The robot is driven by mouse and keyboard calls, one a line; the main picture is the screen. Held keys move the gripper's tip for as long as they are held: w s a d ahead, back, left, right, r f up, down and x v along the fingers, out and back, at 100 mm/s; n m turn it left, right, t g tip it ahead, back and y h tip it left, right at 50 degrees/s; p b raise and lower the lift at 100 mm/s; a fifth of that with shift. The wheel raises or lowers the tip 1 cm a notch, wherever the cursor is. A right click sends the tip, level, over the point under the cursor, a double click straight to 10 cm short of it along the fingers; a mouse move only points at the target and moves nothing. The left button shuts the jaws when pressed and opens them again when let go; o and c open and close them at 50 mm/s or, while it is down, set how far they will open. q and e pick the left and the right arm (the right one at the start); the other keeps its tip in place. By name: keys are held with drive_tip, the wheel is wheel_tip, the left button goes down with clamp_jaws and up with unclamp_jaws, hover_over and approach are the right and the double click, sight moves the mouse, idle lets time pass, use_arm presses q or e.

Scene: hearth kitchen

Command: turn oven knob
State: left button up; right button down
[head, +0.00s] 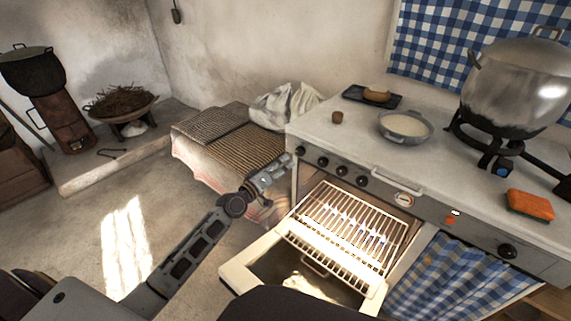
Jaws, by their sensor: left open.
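The stove's front panel carries a row of black knobs, among them the leftmost knob (300,150) and the one at the row's right end (362,181). Another black knob (507,251) sits far right on the panel. The oven (348,226) below is open, with a wire rack and small bluish flames showing. Its door (250,264) is folded down. My left gripper (287,161) is open, its tips close to the leftmost knob; I cannot tell whether they touch it. My right gripper is not in view.
A large steel pot (512,85) stands on a burner at the right. A bowl of white contents (405,126), a dark tray (371,97) and an orange sponge (530,204) rest on the worktop. A low woven-topped bench (238,150) stands left of the stove. Open floor lies left.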

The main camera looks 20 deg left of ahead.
use_arm(q)
drive_tip(key=shift+v, duration=1.65)
